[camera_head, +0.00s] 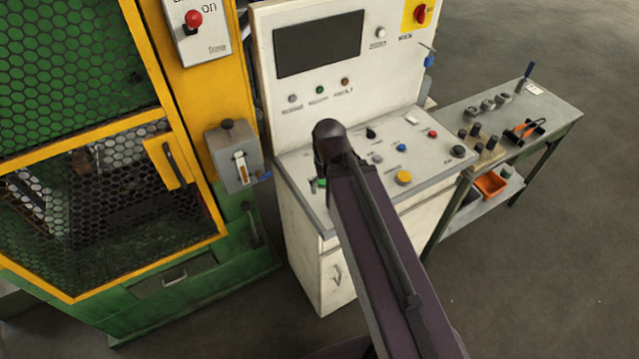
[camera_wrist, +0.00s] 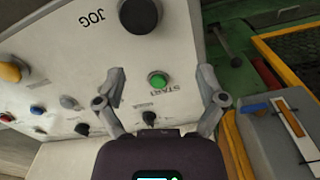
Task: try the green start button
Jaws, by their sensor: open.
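The green start button (camera_wrist: 158,79) shows in the wrist view on the pale sloping panel (camera_wrist: 75,60), beside an upside-down "START" label. My gripper (camera_wrist: 161,72) is open, with one finger on each side of the button in that view. Nothing is between the fingers except the view of the panel. I cannot tell how far the fingertips are from the panel. In the head view, my arm covers the left part of the console desk (camera_head: 420,193), and only a green bit of the button (camera_head: 322,183) shows beside it.
A black button (camera_wrist: 139,14) near the "JOG" label and a black knob (camera_wrist: 149,117) lie close to the green button. A yellow button (camera_head: 404,178) is on the desk.

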